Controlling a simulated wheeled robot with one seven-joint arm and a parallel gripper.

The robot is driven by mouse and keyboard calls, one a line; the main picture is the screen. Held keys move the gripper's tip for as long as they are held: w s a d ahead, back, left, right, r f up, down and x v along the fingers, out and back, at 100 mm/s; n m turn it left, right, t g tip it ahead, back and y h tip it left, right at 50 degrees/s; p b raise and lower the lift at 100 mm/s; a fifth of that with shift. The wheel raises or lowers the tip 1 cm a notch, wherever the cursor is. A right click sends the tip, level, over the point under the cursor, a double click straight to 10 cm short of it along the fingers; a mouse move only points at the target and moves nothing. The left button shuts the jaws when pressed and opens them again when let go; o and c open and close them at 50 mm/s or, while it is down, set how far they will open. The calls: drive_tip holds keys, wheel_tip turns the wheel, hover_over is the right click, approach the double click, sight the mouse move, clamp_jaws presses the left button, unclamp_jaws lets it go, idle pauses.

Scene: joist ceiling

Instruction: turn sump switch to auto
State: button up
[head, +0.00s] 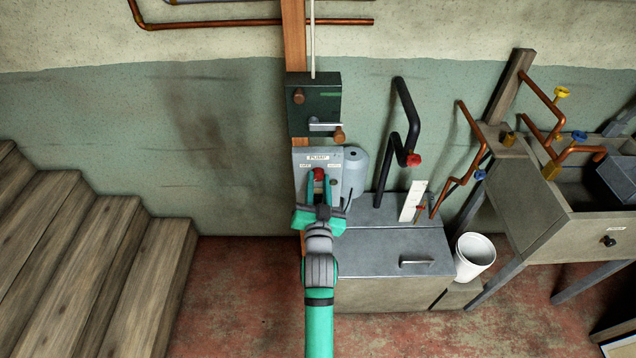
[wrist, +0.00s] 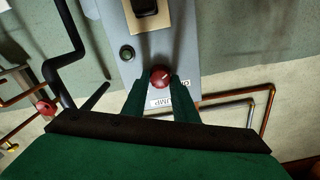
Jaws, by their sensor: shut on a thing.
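The sump switch is a red round knob (head: 319,174) on a grey panel (head: 300,188) under a label reading PUMP (head: 318,158). Smaller labels flank the knob; they are too small to read surely. My gripper (head: 319,181) reaches up to the panel with its fingers on the knob. In the wrist view the red knob (wrist: 160,76) sits between the two fingertips (wrist: 160,82), with a pale mark on its face. The gripper is shut on the knob. The fingers hide part of the panel, and I cannot tell which setting the mark points to.
A dark box (head: 314,106) with a lever hangs above the panel. A black pipe (head: 405,120) and a grey lidded chest (head: 390,250) stand to the right, with a white bucket (head: 474,256) beside it. Wooden stairs (head: 90,260) are at left. Bare floor lies between.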

idle(0.4)
drive_tip(key=o, duration=1.1)
drive_tip(key=shift+c, duration=0.2)
drive_tip(key=s, duration=1)
drive_tip(key=shift+s, duration=0.4)
drive_tip(key=shift+f, duration=0.1)
drive_tip(key=s+f+n+g, duration=0.1)
drive_tip(key=s+f, duration=0.4)
drive_tip(key=s, duration=0.4)
drive_tip(key=s+f+n, duration=0.1)
drive_tip(key=s+f, duration=0.3)
drive_tip(key=s, duration=0.5)
drive_tip(key=s+n+g, duration=0.1)
drive_tip(key=s+n, duration=0.1)
drive_tip(key=s, duration=1.6)
drive_tip(key=shift+a+r+g, duration=0.2)
drive_tip(key=shift+r+g, duration=0.1)
drive_tip(key=shift+r, duration=0.15)
